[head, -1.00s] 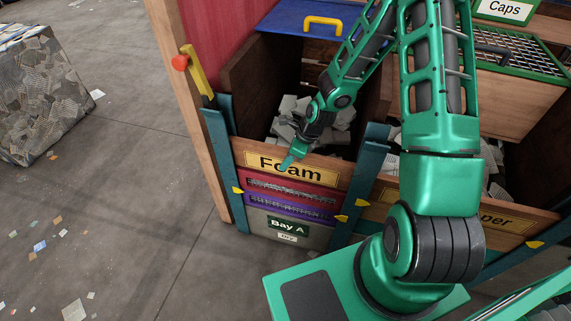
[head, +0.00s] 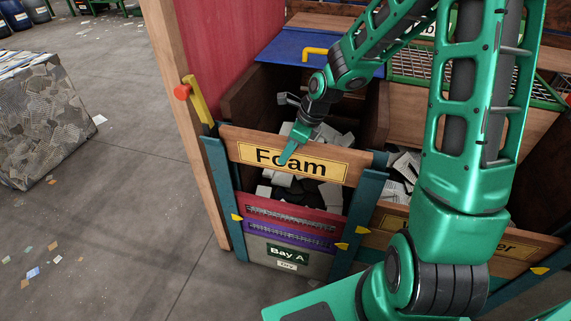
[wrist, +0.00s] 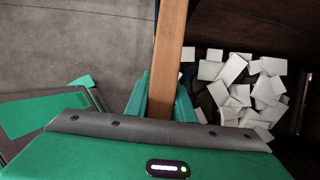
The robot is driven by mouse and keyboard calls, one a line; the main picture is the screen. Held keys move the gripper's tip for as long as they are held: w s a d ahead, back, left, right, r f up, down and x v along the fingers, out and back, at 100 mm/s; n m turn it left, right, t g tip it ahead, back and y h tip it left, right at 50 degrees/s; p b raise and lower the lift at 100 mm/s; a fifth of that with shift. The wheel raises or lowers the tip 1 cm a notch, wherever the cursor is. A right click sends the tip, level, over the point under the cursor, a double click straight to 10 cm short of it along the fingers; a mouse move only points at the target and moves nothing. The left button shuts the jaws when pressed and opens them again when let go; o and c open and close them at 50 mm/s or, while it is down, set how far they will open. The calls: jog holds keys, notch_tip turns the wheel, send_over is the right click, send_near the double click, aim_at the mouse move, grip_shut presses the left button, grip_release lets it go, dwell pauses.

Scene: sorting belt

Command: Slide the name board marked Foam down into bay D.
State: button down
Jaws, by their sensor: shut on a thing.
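The Foam name board (head: 262,160) is a wooden board with a yellow label. It stands upright at the front of Bay A, raised well above the red and purple strips, with a gap below it. Its ends are at the tops of the two teal side posts. My gripper (head: 287,158) is shut on the board's top edge near the middle. In the wrist view the board (wrist: 169,50) runs between the two green fingers (wrist: 160,100). Bay D does not show with a readable mark in these frames.
Bay A (head: 290,252) holds white and grey pieces (wrist: 245,90). A yellow lever with a red knob (head: 183,91) stands at its left post. Another bay with a partly hidden board (head: 400,222) is on the right. Open floor (head: 120,220) lies to the left.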

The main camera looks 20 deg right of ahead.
notch_tip(320, 180, up, 16)
jog(key=shift+f, duration=0.2)
dwell(0.5)
